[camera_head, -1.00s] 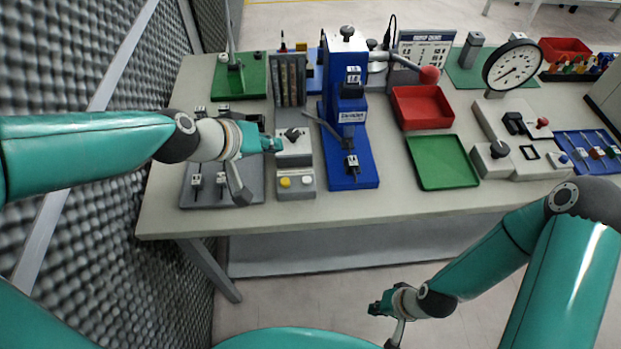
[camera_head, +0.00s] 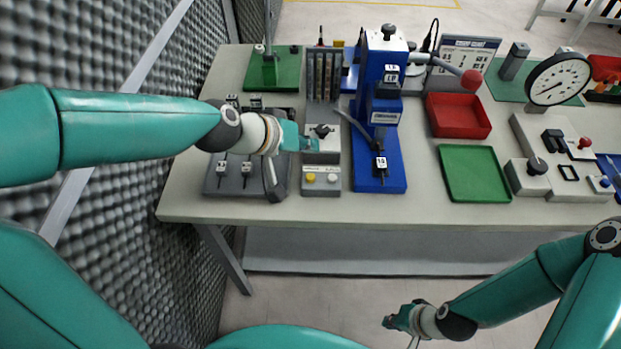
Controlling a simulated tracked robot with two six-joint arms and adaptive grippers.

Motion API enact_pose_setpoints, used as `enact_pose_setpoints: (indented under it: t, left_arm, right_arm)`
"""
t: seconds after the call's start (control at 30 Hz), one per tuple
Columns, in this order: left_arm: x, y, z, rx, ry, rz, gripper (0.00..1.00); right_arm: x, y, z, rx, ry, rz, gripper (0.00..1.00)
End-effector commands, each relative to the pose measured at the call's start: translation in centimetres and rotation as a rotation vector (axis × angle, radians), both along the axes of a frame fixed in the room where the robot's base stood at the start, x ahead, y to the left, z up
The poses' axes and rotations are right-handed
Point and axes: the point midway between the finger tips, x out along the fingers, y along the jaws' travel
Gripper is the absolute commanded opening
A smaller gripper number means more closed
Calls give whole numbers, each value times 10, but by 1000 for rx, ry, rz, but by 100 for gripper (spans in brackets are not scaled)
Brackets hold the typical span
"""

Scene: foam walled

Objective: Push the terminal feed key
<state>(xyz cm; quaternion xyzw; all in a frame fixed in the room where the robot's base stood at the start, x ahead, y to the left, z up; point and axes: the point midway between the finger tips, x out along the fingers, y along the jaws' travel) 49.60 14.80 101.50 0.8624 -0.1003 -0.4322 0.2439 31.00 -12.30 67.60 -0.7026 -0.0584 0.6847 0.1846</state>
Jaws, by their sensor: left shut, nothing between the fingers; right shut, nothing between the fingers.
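A small grey box with a yellow button (camera_head: 310,177) and a white button (camera_head: 333,178) sits near the bench's front edge. Behind it stands a light grey box with a black knob (camera_head: 322,131). I cannot read a label that tells which is the terminal feed key. My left gripper (camera_head: 309,144) is shut and empty, its tip at the left side of the knob box, behind the yellow and white buttons. Whether it touches the box I cannot tell. My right gripper (camera_head: 390,322) is shut and empty, low in front of the bench.
A blue press (camera_head: 379,150) with a lever stands just right of the knob box. A dark grey fixture plate (camera_head: 213,180) lies under my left wrist. A green tray (camera_head: 474,174), red bin (camera_head: 458,116) and round dial (camera_head: 558,80) are further right. A foam wall stands on the left.

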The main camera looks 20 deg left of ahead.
Motion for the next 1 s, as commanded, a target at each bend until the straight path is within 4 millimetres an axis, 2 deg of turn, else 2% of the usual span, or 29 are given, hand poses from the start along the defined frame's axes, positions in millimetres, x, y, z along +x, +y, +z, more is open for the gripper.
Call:
enact_pose_setpoints:
  t: [0.03, 0.4, 0.6, 1.0]
  left_arm:
    - [0, 0, -13, 0, 2, 1, 0]
    - [0, 1, -60, 0, 1, 1, 0]
    - [0, 1, -67, 0, 0, 2, 0]
    - [0, 1, -67, 0, 1, 1, 0]
  right_arm:
    - [0, 0, -12, 0, 0, 0, 0]
    - [0, 0, -57, 0, 0, 0, 0]
    - [0, 0, -65, 0, 0, 0, 0]
    - [0, 0, -64, 0, 0, 0, 0]
